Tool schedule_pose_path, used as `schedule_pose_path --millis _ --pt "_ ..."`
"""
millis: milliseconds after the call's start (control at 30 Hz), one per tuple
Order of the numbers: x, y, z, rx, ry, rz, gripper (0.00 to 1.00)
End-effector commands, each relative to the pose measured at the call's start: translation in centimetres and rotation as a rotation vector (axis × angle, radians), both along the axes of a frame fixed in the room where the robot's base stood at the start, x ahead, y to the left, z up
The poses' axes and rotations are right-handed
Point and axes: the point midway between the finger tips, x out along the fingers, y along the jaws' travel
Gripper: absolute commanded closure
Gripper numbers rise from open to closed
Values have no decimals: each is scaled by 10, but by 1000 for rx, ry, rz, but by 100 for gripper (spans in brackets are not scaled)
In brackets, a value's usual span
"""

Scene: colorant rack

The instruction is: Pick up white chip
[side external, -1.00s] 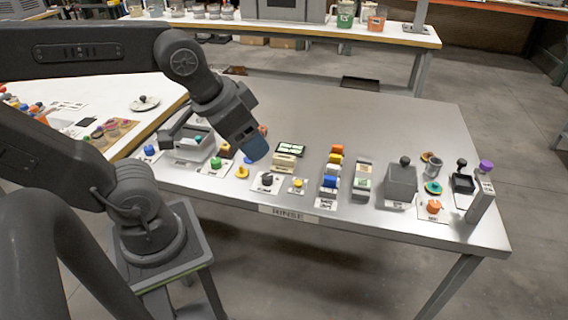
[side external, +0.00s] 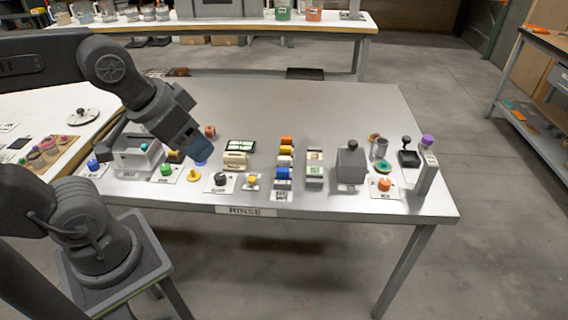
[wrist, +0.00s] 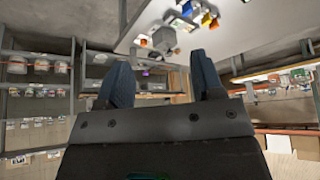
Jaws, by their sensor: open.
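A small rack (side external: 283,187) stands on the grey metal table and holds a column of coloured pieces. Coloured pieces show small at the top of that view, where I cannot single out the white chip.
A cream device with a green display (side external: 237,157) stands left of the rack. A grey box (side external: 350,165) and an upright post with a purple top (side external: 426,170) stand to the right. Knobs line the front edge. The back of the table (side external: 330,105) is clear.

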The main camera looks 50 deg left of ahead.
Motion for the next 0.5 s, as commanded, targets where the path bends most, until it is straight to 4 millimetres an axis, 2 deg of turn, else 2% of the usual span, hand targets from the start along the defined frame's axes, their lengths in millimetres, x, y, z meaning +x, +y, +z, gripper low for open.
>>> schedule_pose_path --millis 67,167,400,500 --pt "0 0 0 0 0 0 41" --pt "0 0 0 0 0 0 50" --pt "1 0 0 1 1 -2 51" --pt "9 2 3 12 16 -16 51"
